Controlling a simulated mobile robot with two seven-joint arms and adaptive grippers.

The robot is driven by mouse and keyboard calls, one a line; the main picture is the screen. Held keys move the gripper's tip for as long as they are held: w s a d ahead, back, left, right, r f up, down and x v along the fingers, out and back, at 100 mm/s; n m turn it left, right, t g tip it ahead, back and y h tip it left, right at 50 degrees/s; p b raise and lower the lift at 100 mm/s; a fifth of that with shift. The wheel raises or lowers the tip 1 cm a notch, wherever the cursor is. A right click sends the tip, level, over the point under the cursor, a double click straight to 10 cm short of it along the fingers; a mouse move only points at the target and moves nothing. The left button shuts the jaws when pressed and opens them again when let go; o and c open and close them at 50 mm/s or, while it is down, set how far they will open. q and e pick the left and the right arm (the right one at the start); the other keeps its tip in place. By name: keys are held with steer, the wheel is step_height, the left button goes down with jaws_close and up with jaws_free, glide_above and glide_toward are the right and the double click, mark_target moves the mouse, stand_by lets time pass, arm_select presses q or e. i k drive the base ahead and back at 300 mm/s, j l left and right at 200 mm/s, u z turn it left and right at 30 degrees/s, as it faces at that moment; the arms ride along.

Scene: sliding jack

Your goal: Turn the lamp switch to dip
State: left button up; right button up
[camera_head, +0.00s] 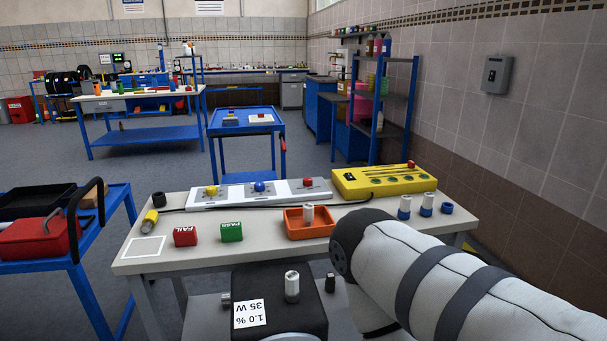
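A long grey panel (235,194) lies along the back of the pale worktable (180,256), with a yellow, a blue and a red knob (307,182) on its top. Right of it is a yellow box (384,184) with several dark slots and a red knob. I cannot tell from this view which control is the lamp switch, nor read any position marked dip. A thick white arm link of mine with dark bands comes in from the lower right. Neither gripper shows in this view.
An orange tray (296,231) holds a white cylinder. Red (185,236) and green (231,232) blocks stand left of it, blue-and-white cylinders (427,204) right. A black block (303,322) with a white label is at the front. A blue cart (93,237) stands left.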

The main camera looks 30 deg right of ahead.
mark_target(307, 182)
steer(key=i+l+u, duration=0.2)
steer(key=l+u, duration=0.25)
steer(key=l, duration=1)
steer(key=l+u, duration=0.45)
steer(key=l, duration=1.05)
